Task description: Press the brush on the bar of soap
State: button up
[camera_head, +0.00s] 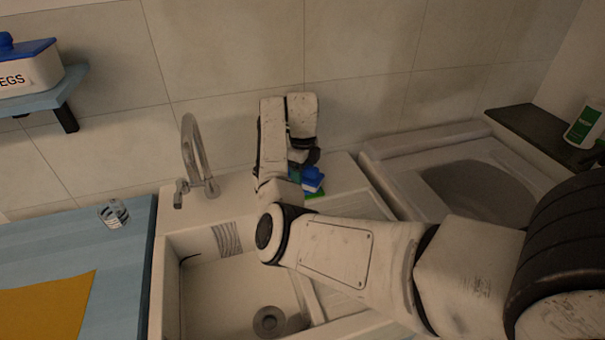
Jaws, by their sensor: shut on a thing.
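My gripper (306,160) points down over the counter right of the sink basin, mostly hidden by my own arm. It is shut on a blue object, which looks like the brush (313,178), just below the fingers. A flat green piece (316,194) shows directly under the brush. It may be the bar of soap or something under it; I cannot tell. The brush looks very close to it, but whether they touch is not clear. My arm hides the left side of both.
The sink basin (205,290) and tap (192,150) are to the left. A glass (113,213) stands on the blue counter (60,240) beside an orange mat (45,308). A washing machine (390,165) is to the right. A green-labelled bottle (584,123) stands on a dark shelf (535,125).

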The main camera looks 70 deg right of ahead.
jog(key=shift+f, duration=0.5)
dwell(1.5)
jog(key=shift+r+p, duration=2.95)
jog(key=shift+r, duration=0.65)
jog(key=shift+f, duration=0.1)
